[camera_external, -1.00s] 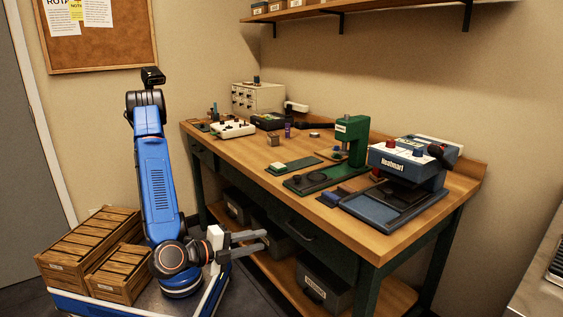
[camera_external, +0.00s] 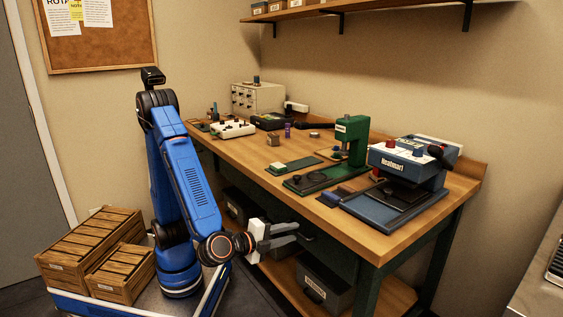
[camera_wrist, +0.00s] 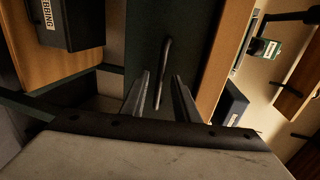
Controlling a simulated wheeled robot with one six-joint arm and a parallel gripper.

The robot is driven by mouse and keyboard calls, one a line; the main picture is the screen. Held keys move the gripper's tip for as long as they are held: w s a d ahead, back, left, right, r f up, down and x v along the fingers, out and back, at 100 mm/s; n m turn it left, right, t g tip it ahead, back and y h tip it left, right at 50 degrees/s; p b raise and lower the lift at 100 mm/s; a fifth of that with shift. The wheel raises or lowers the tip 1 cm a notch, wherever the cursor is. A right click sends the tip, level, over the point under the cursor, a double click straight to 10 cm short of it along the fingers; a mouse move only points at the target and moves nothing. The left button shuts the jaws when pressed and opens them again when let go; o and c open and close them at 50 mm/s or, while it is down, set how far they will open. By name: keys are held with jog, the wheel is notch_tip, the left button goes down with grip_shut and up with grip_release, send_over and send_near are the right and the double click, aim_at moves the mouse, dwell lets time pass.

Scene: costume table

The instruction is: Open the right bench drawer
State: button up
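The right bench drawer has a dark green front (camera_wrist: 147,35) under the tabletop. Its dark bar handle (camera_wrist: 162,72) runs upright in the wrist view. In the external view my gripper (camera_external: 295,234) is in front of the drawer, pointing right toward the bench, and covers part of the front. In the wrist view its two fingers (camera_wrist: 160,97) are apart, with the lower part of the handle showing between them. I see no finger touching the handle. The drawer looks shut.
The wooden tabletop (camera_external: 398,238) is above the gripper, with a green press (camera_external: 350,140) and a blue machine (camera_external: 408,162) on it. A grey bin (camera_external: 324,284) stands on the lower shelf. Wooden crates (camera_external: 119,273) sit on my base.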

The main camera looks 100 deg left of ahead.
jog(key=shift+a, duration=0.1)
grip_shut()
jog(key=f+v, duration=0.2)
jog(key=v, duration=1.1)
jog(key=d+f+v, duration=0.1)
jog(key=f+v, duration=0.2)
jog(key=v, duration=0.9)
jog(key=shift+s+d+f, duration=0.2)
jog(key=shift+s, duration=0.4)
grip_release()
